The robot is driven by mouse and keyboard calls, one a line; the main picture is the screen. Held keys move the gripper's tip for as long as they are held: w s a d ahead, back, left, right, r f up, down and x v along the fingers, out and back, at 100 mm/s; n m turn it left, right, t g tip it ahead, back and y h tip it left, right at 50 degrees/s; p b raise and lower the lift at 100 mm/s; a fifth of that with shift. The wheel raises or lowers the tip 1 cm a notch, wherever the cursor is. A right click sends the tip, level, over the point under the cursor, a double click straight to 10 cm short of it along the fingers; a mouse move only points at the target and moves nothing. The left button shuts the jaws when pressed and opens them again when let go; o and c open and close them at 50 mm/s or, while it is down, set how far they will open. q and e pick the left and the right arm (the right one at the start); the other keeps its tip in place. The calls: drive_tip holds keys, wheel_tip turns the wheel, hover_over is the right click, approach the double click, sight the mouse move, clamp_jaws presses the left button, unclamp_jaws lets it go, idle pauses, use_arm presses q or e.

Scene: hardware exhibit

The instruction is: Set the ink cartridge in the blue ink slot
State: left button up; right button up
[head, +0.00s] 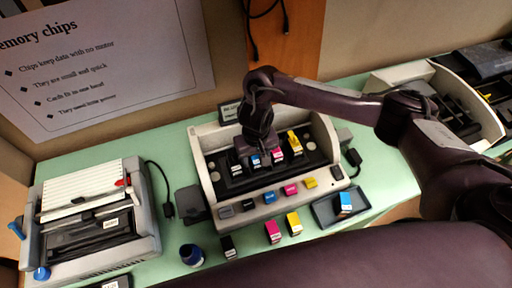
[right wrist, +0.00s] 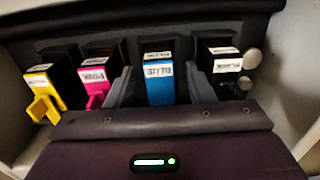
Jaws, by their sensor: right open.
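A printer (head: 207,186) with an open top holds a row of cartridges. A blue ink cartridge (head: 255,160) stands in this row, between a magenta cartridge (head: 278,156) and a black cartridge (head: 236,169). My right gripper (right wrist: 161,88) is open, with one finger on each side of the blue cartridge (right wrist: 159,78); I cannot tell whether they touch it. The lower part of the slot is hidden. Another blue-topped cartridge (head: 343,203) stands in a dark tray (head: 324,212) at the printer's front right. My left gripper is not in view.
A yellow cartridge (right wrist: 42,90) stands at the row's end. Loose black (head: 228,247), magenta (head: 272,232) and yellow (head: 293,222) cartridges stand before the printer, near a dark blue bottle (head: 192,256). Another machine (head: 90,215) is at left. The printer's side walls flank my gripper.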

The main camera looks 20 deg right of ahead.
sight(256, 158)
wheel_tip(256, 158, up, 12)
drive_tip(key=p, duration=0.3)
drive_tip(key=shift+f, duration=0.1)
idle(0.5)
